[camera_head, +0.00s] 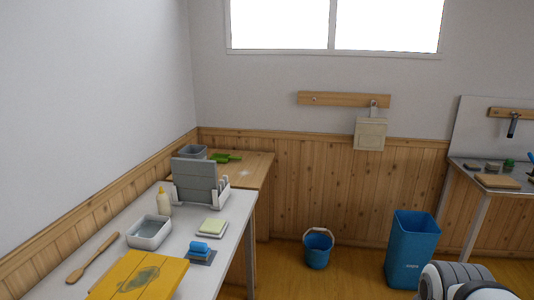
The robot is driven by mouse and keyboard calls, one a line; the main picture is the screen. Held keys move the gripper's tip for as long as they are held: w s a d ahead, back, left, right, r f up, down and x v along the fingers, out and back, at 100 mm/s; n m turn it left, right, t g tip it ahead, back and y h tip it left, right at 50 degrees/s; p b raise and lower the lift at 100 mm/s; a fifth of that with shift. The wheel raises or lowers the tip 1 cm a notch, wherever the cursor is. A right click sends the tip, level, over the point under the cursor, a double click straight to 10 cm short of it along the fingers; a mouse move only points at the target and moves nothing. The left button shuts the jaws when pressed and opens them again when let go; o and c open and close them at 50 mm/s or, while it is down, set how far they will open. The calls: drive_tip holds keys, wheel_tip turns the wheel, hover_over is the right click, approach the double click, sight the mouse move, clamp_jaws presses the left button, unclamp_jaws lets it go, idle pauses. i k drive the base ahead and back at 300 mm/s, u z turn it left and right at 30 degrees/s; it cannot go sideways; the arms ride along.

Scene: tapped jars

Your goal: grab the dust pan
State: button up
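A beige, flat, squarish thing with a short handle (370,134) hangs from a wooden wall rail (335,99) under the window; it looks like a dust pan. Part of my own arm, white and dark grey, shows at the bottom right. My gripper's fingers are not in view.
A blue bucket (318,249) and a tall blue bin (412,247) stand on the floor below the rail. A white table (224,250) with a rack (196,182), bottle (164,203) and basin (149,232) fills the left. A workbench (466,176) stands right. Floor shows between.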

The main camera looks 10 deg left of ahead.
sight(219, 158)
drive_tip(key=u, duration=0.4)
drive_tip(key=i, duration=1.5)
drive_tip(key=u, duration=0.55)
drive_tip(key=k, duration=0.85)
drive_tip(key=u, duration=0.2)
drive_tip(key=i, duration=0.9)
drive_tip(key=z, duration=0.45)
drive_tip(key=k, duration=1.2)
drive_tip(key=z, duration=0.85)
drive_tip(key=i, duration=0.65)
